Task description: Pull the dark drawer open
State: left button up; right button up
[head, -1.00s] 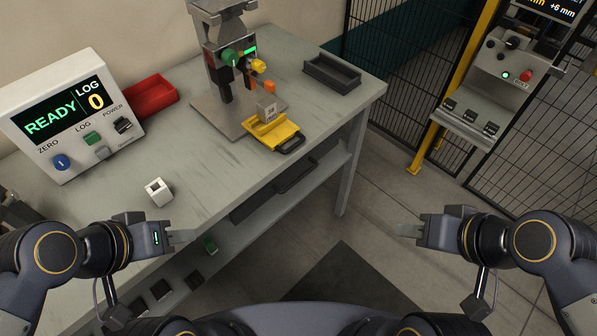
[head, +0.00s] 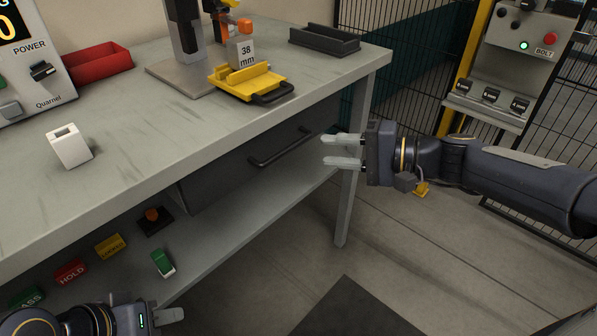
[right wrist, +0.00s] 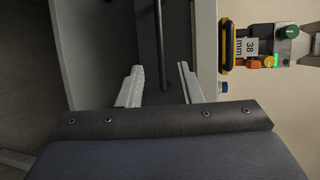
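The dark drawer (head: 228,172) sits under the bench top and looks shut. Its dark bar handle (head: 280,147) runs along its front; it also shows in the right wrist view (right wrist: 160,45) as an upright bar. My right gripper (head: 342,150) is open and empty, just right of the handle in the head view. In the right wrist view the handle lies ahead, between the lines of the two fingers (right wrist: 160,84), with no contact visible. My left gripper (head: 168,315) is low at the bottom left, away from the drawer; its finger opening is unclear.
The bench top (head: 150,130) overhangs the drawer, and a lower shelf (head: 240,195) with several small blocks lies below. A bench leg (head: 349,205) stands near my right gripper. A yellow tray (head: 245,84) with its own dark handle sits above. Floor in front is clear.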

aim_at(295, 147)
jog(key=b+x, duration=0.1)
jog(key=x, duration=0.7)
jog(key=shift+r, duration=0.1)
jog(key=shift+d, duration=0.1)
grip_shut()
